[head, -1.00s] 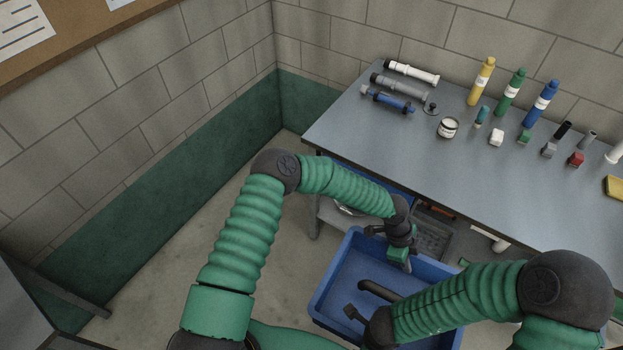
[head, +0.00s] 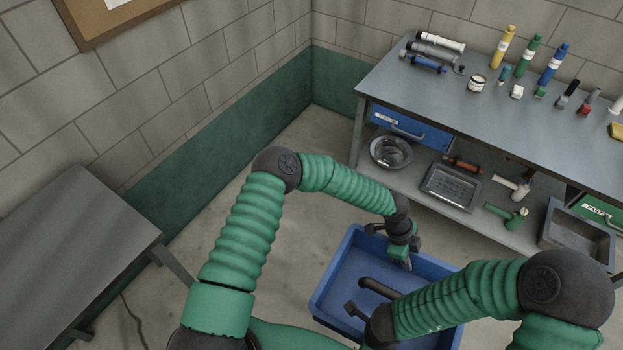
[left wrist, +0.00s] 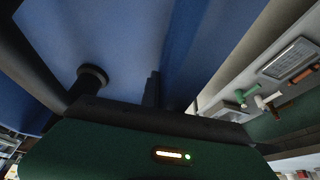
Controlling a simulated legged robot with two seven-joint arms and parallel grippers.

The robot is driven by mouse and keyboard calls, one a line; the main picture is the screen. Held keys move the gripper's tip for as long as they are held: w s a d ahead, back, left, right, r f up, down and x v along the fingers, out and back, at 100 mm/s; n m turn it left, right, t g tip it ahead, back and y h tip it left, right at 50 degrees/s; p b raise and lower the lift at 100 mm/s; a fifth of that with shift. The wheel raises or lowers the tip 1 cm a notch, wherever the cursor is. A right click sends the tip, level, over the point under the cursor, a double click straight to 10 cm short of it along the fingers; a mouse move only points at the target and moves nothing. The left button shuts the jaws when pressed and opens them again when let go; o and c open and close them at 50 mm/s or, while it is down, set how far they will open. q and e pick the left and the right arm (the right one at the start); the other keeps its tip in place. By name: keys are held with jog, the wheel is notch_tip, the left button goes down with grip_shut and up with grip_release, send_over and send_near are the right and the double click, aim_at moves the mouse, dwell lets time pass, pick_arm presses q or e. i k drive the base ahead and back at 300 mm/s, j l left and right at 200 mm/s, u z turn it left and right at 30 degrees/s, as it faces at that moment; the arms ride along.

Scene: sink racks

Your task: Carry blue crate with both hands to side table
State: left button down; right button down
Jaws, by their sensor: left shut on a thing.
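The blue crate (head: 340,272) is in front of me in the head view, above the floor. My left gripper (head: 402,246) is at its far rim, shut on it. In the left wrist view the crate's blue inside (left wrist: 120,40) fills much of the picture. My right arm comes in from the right over the near part of the crate. Its gripper (head: 358,312) is partly hidden by the arm, and I cannot tell its jaws. A dark tube-like part (head: 382,289) shows within the crate's outline. The grey side table (head: 75,245) stands at the left.
A workbench (head: 480,95) with bottles and small parts stands at the right back. Its lower shelf (head: 410,185) holds a metal bowl (head: 391,153), a tray (head: 450,187) and fittings. Open floor (head: 240,240) lies between crate and side table. A cable (head: 133,320) lies by the table.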

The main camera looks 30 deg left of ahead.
aim_at(77, 252)
jog(key=k+j+u, duration=0.1)
jog(key=k+u, duration=0.3)
jog(key=k+j+u, duration=0.2)
jog(key=u, duration=0.2)
jog(key=k+u, duration=0.1)
jog(key=u, duration=1.3)
